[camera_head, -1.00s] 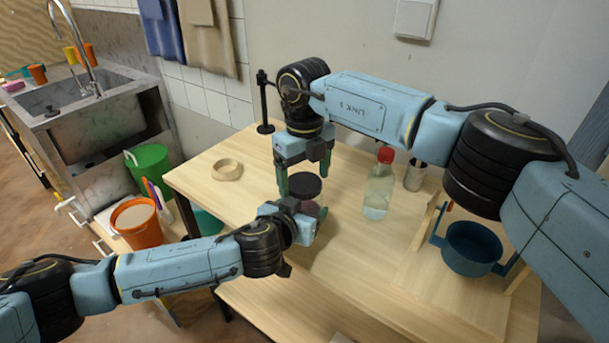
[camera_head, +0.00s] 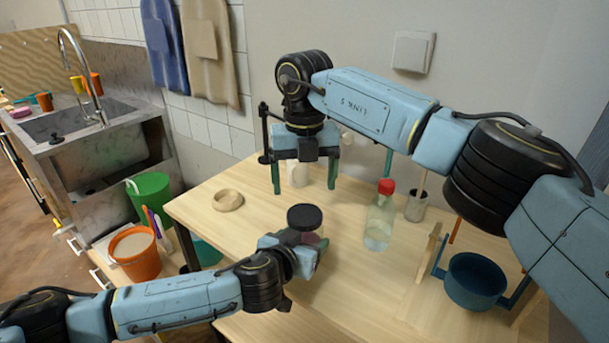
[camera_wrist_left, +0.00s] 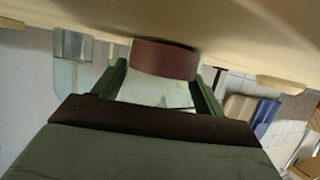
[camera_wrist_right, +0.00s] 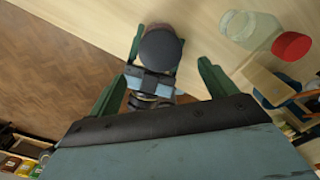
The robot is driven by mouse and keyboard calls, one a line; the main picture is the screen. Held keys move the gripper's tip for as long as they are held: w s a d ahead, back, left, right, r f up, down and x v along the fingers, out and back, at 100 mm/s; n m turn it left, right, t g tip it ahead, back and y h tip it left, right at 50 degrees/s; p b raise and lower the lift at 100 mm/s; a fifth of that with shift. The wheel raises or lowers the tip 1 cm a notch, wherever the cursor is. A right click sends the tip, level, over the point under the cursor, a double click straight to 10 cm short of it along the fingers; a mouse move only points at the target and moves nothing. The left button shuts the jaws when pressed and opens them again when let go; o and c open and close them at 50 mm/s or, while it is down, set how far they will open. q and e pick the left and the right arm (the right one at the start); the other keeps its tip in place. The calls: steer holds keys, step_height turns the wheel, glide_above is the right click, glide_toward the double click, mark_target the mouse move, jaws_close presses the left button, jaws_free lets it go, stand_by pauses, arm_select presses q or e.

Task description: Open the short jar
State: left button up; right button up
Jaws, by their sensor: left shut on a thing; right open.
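The short jar (camera_head: 313,240) stands on the table with its round black lid (camera_head: 305,215) on top. It has a reddish-brown band low down and clear glass above, seen inverted in the left wrist view (camera_wrist_left: 165,60). My left gripper (camera_wrist_left: 161,88) is shut on the jar's body from the side. My right gripper (camera_head: 305,187) is open and empty, pointing down, above and behind the lid in the head view. In the right wrist view the lid (camera_wrist_right: 160,50) shows beyond and between the open fingers; the left gripper hides part of the jar.
A clear bottle with a red cap (camera_head: 379,218) stands right of the jar. A metal canister (camera_head: 417,207) and blue pot (camera_head: 473,280) are farther right. White vessels (camera_head: 298,174) stand behind the right gripper. The table between ring and jar is clear.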

mark_target(305, 214)
step_height(305, 214, down, 7)
steer(key=shift+f, duration=0.15)
stand_by(0.4)
steer(key=c, duration=1)
steer(key=shift+n, duration=1.7)
steer(key=o, duration=1.1)
steer(key=shift+c, duration=0.2)
